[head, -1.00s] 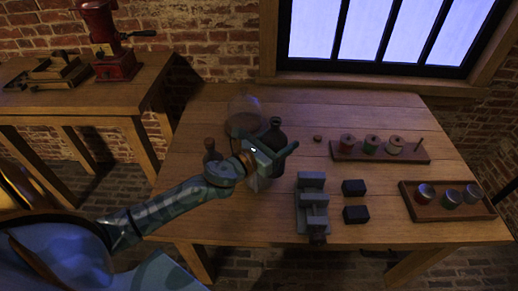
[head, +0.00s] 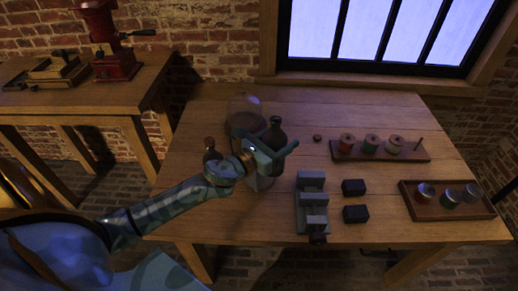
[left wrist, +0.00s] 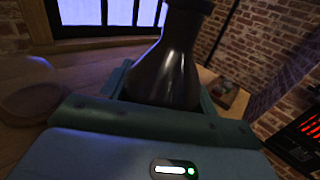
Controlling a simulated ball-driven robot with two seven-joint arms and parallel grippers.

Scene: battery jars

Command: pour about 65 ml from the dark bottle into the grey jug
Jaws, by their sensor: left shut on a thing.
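The dark bottle (head: 276,133) stands about upright toward the left side of the table in the head view. My left gripper (head: 282,154) is shut on it. In the left wrist view the bottle (left wrist: 168,65) rises between the fingers of the gripper (left wrist: 165,100), with its neck at the top edge. Whether the bottle's base touches the table is hard to tell. My right gripper is not in view.
A grey vise (head: 313,205), two black blocks (head: 354,187), a spool rack (head: 420,156) and a tray of jars (head: 408,197) lie to the right.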

